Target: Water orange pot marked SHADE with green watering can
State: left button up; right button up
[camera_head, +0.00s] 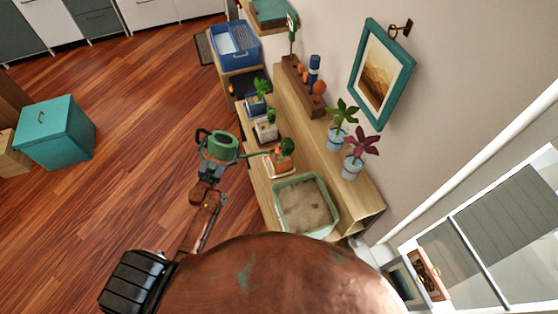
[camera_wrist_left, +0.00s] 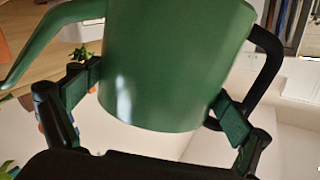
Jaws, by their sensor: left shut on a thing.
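The green watering can (camera_head: 222,146) is in my left gripper (camera_head: 212,168), with its spout pointing right toward the shelf. In the left wrist view the can's body (camera_wrist_left: 165,65) sits between both fingers of the left gripper (camera_wrist_left: 150,110), which are shut on it. Its dark handle (camera_wrist_left: 268,60) shows at the right and its spout at the upper left. An orange pot (camera_head: 281,162) with a green plant stands on the shelf near the spout tip. I cannot read a marking on it. My right gripper does not show.
On the low shelf are a white pot (camera_head: 265,132), a blue pot (camera_head: 256,106) and a green tray of soil (camera_head: 305,204). Two pale pots with plants stand on the upper ledge (camera_head: 320,165). A teal box (camera_head: 55,132) stands on the open wood floor.

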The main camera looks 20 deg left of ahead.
pick_arm(q)
jog(key=shift+r+p, duration=0.3)
jog(key=shift+r, duration=0.15)
dwell(0.6)
jog(key=shift+r+p, duration=0.25)
jog(key=shift+p, duration=0.15)
dwell(0.9)
jog(key=shift+f, duration=0.1)
dwell(0.7)
notch_tip(320, 180, down, 3)
jog(key=shift+d+f+n+b, duration=0.1)
jog(key=shift+n+b, duration=0.8)
jog(key=shift+b, duration=0.35)
jog(key=shift+w+f+n, duration=0.1)
jog(key=shift+f+n, duration=0.1)
jog(key=shift+n, duration=0.1)
jog(key=shift+r, duration=0.1)
